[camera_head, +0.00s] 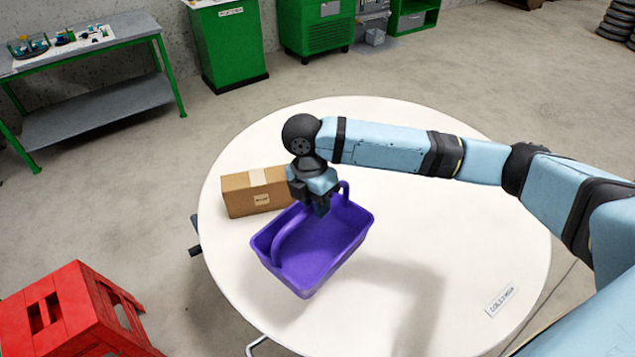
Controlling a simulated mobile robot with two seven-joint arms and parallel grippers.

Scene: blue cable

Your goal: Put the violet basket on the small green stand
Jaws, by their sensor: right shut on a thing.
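The violet basket (325,246) is over the front left part of the round white table (455,250), with its open top up and a little tilted in the picture. My right gripper (320,207) comes down from above and is shut on the basket's arched handle. The fingers hide part of the handle. I cannot tell for sure whether the basket's base touches the table. No small green stand is recognisable in this view. My left gripper is not in view.
A cardboard box (247,203) sits on the table just behind and left of the basket. A red stool (62,310) stands on the floor at lower left. A green-framed workbench (95,110) and green cabinets (228,50) are at the back. The table's front right is mostly clear.

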